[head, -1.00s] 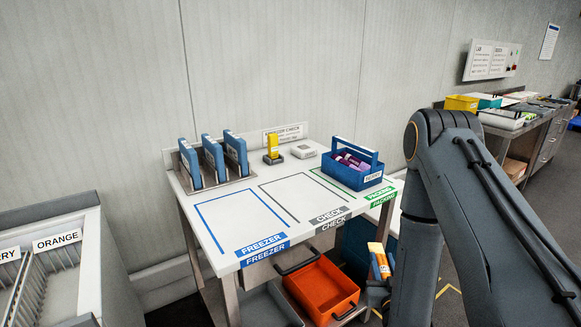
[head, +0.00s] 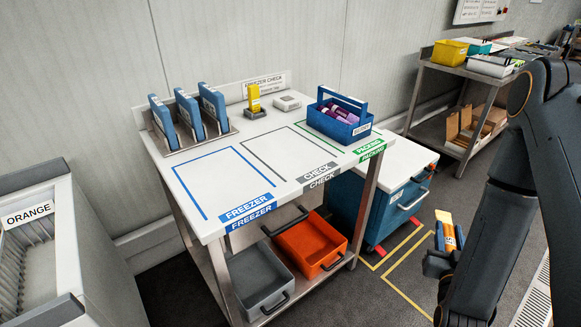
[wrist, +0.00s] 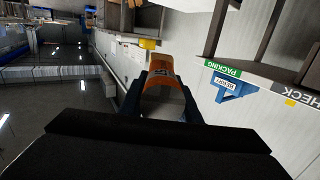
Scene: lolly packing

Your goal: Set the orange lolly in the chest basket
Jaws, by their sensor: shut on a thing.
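My gripper (head: 444,252) is shut on the orange lolly (head: 449,238), held upright over the floor at the right of the head view. The lolly is an orange wrapper with a pale yellow top. In the wrist view the orange lolly (wrist: 158,66) sits between the two dark blue fingers of my gripper (wrist: 162,88). An open white chest (head: 75,235) stands at the left edge of the head view, with a wire basket (head: 14,262) inside it behind an ORANGE label (head: 28,214). Only part of this basket is in view.
A table (head: 205,168) with marked zones stands between chest and gripper. It bears several blue folders, a yellow device and a blue caddy (head: 340,123). Orange (head: 312,250) and grey bins sit below. A blue wheeled cabinet (head: 385,205) stands beside it. Floor right of it is clear.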

